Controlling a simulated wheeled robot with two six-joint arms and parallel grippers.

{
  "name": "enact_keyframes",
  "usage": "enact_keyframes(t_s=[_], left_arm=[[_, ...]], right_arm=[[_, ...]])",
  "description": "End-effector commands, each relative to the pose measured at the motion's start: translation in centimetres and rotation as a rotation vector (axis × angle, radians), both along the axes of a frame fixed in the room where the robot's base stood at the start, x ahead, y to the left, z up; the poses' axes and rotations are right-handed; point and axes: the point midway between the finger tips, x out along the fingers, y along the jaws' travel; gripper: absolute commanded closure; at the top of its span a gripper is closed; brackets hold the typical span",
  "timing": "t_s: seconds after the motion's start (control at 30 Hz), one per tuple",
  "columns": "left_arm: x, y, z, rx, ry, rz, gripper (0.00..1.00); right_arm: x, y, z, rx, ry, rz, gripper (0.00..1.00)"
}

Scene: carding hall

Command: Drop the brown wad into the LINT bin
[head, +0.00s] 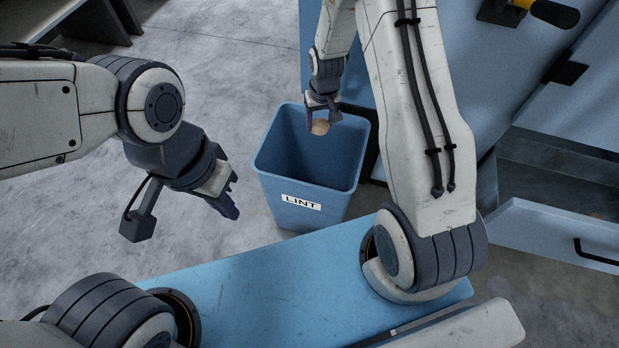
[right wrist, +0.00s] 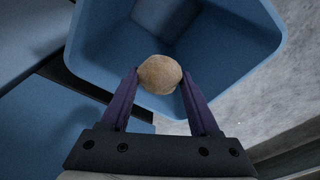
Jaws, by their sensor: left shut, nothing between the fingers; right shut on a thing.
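The brown wad (head: 320,127) is a small, round, tan lump. In the right wrist view the wad (right wrist: 159,74) sits between the fingertips of my right gripper (right wrist: 160,88), with the bin's inside behind it. My right gripper (head: 322,117) is shut on the wad and holds it over the opening of the LINT bin, near its far rim. The LINT bin (head: 300,219) is a blue, open-topped bin with a white label, upright on the floor; it also shows in the right wrist view (right wrist: 95,58). My left gripper (head: 229,195) is shut and empty, left of the bin.
A blue machine with panels (head: 440,60) stands right of and behind the bin. An open blue drawer (head: 560,232) with a black handle is at the right. A dark bench (head: 60,25) is at the far left. Grey concrete floor (head: 240,60) is clear left of the bin.

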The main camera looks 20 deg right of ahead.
Motion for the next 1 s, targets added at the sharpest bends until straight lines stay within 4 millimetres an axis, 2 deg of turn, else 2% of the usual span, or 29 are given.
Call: enact_keyframes(t_s=[0.17,0.53,0.67,0.93,0.97,1.0], left_arm=[[0.0,0.0,-1.1,0.001,0.001,0.0,1.0],[0.0,0.0,-5.2,0.001,0.001,0.0,1.0],[0.0,0.0,-5.8,0.001,0.001,0.0,1.0],[0.0,0.0,-5.6,0.001,0.001,0.0,1.0],[0.0,0.0,-5.6,0.0,0.0,0.0,1.0],[0.0,0.0,-5.6,0.0,0.0,0.0,1.0]], right_arm=[[0.1,-0.1,-1.3,0.0,0.0,-0.002,0.91],[0.0,-0.3,-5.6,-0.001,0.0,-0.003,0.91],[0.0,-0.3,-6.2,-0.001,0.0,-0.004,0.91],[0.0,-0.3,-6.0,-0.001,0.0,-0.003,0.91],[0.0,-0.3,-6.0,-0.001,0.0,-0.003,0.27],[0.0,-0.3,-6.0,-0.001,0.0,-0.003,0.11]])
